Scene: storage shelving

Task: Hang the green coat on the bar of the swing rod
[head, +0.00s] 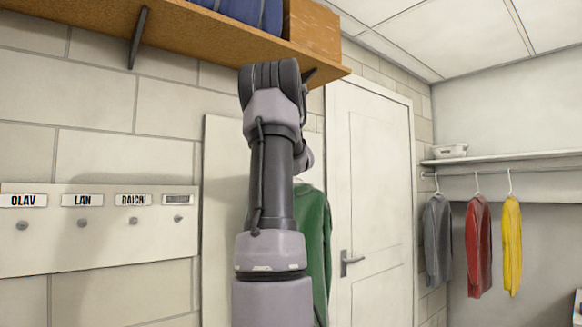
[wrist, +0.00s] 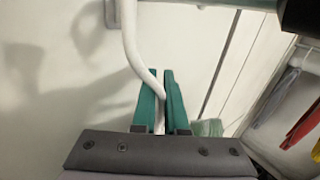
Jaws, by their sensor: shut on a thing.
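My gripper (wrist: 160,88) has teal fingers, shut on the white hanger hook (wrist: 131,40) of the green coat. The hook rises out of the top of the wrist view, so its tip is hidden. The green coat (head: 319,240) hangs behind my arm in the head view, partly covered by it. A small green patch of it (wrist: 208,128) shows beside the fingers. I cannot tell whether the hook touches the bar. In the head view the rod is not distinguishable.
A wooden shelf (head: 190,35) with a box (head: 313,28) is overhead. A white name board (head: 100,255) with knobs is at left. A door (head: 370,190) is right of my arm. Grey (head: 437,245), red (head: 478,250) and yellow (head: 511,245) garments hang on the right.

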